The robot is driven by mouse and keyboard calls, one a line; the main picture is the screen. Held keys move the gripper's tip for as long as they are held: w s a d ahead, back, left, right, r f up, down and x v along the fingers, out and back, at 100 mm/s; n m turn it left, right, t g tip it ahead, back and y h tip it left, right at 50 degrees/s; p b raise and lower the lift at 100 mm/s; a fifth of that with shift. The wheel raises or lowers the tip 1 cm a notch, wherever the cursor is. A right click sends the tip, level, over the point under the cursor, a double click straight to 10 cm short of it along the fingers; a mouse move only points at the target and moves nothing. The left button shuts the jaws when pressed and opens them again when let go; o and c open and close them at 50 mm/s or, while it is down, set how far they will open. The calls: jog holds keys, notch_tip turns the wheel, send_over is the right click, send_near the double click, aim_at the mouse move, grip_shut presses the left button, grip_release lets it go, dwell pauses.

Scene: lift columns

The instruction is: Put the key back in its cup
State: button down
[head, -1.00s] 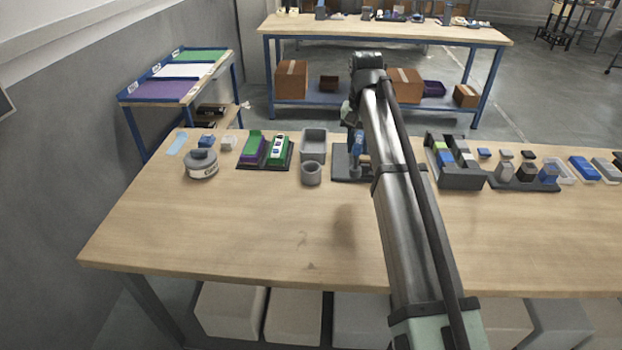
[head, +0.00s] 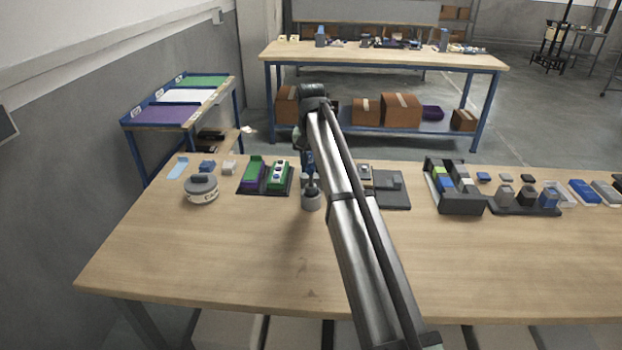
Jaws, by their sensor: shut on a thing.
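The grey round cup (head: 311,203) stands on the wooden table, left of the dark fixture plate (head: 392,200). My gripper (head: 310,178) points down right above the cup. It is shut on a small dark grey piece, the key (head: 312,190), whose lower end is at the cup's mouth. I cannot tell whether the key is inside the cup or just over the rim. My arm crosses the middle of the view and hides part of the table behind the cup.
A green and purple block set on a dark base (head: 265,178) and a round grey container (head: 201,190) stand to the left. A dark divided organiser (head: 460,203) and a rack of small blocks (head: 524,208) stand to the right. The table's front is clear.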

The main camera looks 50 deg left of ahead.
aim_at(311, 185)
jog(key=shift+f, duration=2.2)
jog(key=shift+f, duration=0.1)
jog(key=c, duration=0.8)
grip_release()
notch_tip(311, 185, up, 12)
jog(key=shift+r, duration=0.1)
jog(key=shift+w+d, duration=0.1)
